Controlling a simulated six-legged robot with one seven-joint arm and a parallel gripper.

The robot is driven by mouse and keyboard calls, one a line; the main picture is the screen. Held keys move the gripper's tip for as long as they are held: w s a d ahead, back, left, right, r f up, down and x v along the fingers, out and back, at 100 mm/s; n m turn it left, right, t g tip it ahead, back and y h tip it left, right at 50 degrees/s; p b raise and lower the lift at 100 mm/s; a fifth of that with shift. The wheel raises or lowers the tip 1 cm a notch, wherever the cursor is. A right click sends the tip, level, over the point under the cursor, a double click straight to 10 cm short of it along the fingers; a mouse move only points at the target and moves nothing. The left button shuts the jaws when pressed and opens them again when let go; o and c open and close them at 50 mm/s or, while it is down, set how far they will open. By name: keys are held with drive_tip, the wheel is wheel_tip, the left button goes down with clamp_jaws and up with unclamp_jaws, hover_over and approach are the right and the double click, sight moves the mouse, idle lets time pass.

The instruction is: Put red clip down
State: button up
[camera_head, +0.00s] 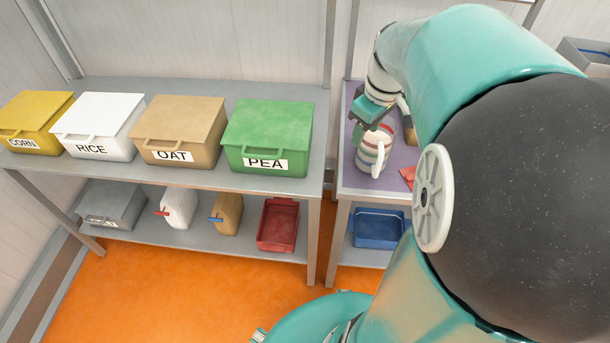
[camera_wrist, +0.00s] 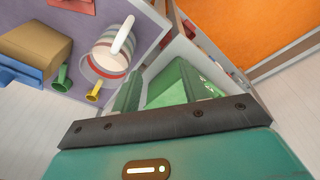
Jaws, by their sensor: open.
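My gripper (camera_head: 369,113) is over the left part of the purple-topped table, close to the striped jug. In the wrist view my gripper (camera_wrist: 157,80) is open, with two green fingers apart and no clip seen between them. A red piece (camera_head: 408,174) lies on the purple top, partly hidden by my arm. I cannot tell which is the red clip. Another red clip-like piece (camera_head: 162,212) is on the white bag.
The striped jug (camera_head: 372,152) stands near my gripper; it also shows in the wrist view (camera_wrist: 108,55). A brown block-shaped bag (camera_wrist: 38,48) and green and yellow cups are near it. The green PEA box (camera_head: 268,130) is on the left shelf. A blue tray (camera_head: 378,228) sits below.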

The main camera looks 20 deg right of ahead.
drive_tip(key=s+a+r+m+t, duration=0.1)
drive_tip(key=s+a+r+m, duration=0.1)
drive_tip(key=s+a, duration=0.3)
drive_tip(key=s+a+r+m+t, duration=0.2)
drive_tip(key=s+a, duration=0.3)
drive_tip(key=a, duration=0.9)
drive_tip(key=shift+t, duration=0.3)
drive_tip(key=shift+c, duration=0.8)
drive_tip(key=shift+d, duration=0.1)
drive_tip(key=shift+d, duration=0.15)
